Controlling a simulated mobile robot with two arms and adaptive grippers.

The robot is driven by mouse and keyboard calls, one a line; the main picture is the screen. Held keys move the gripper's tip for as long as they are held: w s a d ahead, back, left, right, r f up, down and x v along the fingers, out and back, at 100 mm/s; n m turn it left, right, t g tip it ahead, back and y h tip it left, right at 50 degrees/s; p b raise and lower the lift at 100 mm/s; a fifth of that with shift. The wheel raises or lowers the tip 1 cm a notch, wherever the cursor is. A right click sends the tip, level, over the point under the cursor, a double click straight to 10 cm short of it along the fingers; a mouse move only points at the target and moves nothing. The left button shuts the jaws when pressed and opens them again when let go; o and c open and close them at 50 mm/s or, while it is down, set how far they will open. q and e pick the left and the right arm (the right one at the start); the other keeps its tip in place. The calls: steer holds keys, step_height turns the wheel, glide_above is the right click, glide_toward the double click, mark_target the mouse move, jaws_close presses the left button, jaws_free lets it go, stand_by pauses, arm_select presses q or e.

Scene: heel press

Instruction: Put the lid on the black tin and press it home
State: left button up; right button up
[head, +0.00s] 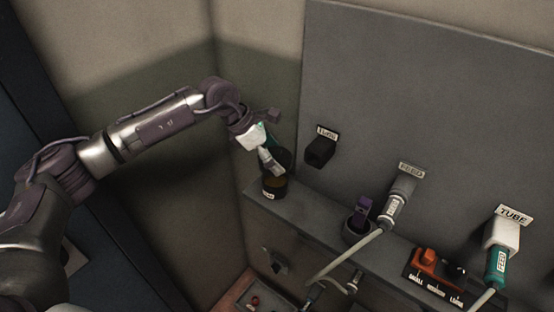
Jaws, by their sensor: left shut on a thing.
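The black tin (270,193) stands upright at the left end of the grey ledge, with a pale label on its front. Its top looks open, with a brownish inside. My left gripper (272,166) is just above the tin, pointing down at it. It is shut on a dark, rounded piece (284,157) that looks like the lid, tilted and partly hidden behind the fingers. I cannot tell whether this piece touches the tin's rim. My right gripper is not in view.
On the grey panel are a black labelled block (320,151), a grey FEED connector (397,200) with a hose, and a white TUBE socket (502,233) with a teal plug (496,265). A purple piece (361,211) and an orange-red switch unit (430,262) are along the ledge (312,212).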

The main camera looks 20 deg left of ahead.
arm_select(q)
steer(key=shift+w+f, duration=0.15)
steer(key=shift+f, duration=0.15)
steer(key=shift+f+b, duration=0.8)
steer(key=shift+f, duration=0.85)
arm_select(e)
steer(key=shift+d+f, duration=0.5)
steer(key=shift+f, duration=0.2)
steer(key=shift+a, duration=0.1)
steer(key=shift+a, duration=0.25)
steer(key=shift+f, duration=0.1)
arm_select(q)
steer(key=shift+f+b, duration=0.15)
steer(key=shift+b, duration=0.2)
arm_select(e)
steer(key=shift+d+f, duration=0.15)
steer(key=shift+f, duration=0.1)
